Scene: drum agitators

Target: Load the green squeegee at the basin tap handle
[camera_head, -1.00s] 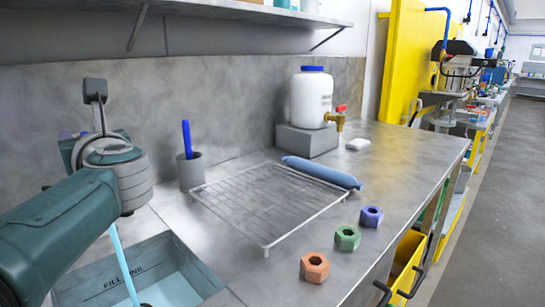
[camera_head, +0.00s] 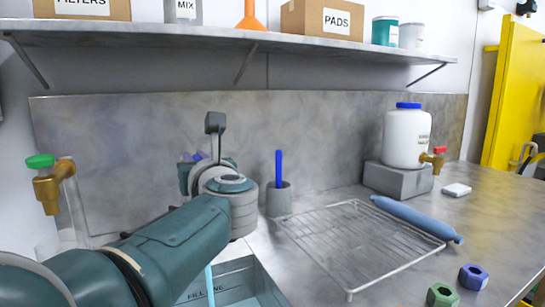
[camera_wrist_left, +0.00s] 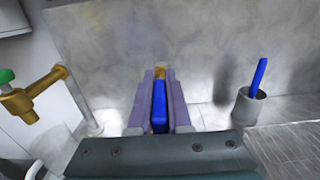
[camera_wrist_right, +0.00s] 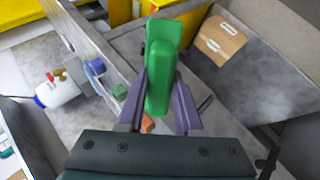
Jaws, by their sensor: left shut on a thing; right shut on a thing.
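The basin tap is brass with a green handle (camera_head: 40,161) at the far left of the head view; the handle also shows in the left wrist view (camera_wrist_left: 6,76). My left gripper (camera_head: 188,158) is by the back wall, right of the tap and apart from it. In the left wrist view its fingers (camera_wrist_left: 160,98) are shut on a blue bar-shaped thing (camera_wrist_left: 160,108) with a brownish tip beyond it. In the right wrist view my right gripper (camera_wrist_right: 160,100) is shut on a long green thing, apparently the green squeegee (camera_wrist_right: 160,75). The head view does not show the right gripper.
The basin (camera_head: 235,279), marked FILL LINE, lies under my left arm. To its right are a grey cup (camera_head: 279,203) with a blue stick, a wire rack (camera_head: 350,235), a blue cylinder (camera_head: 415,218) and a jar (camera_head: 406,140). A shelf (camera_head: 200,38) overhangs the back.

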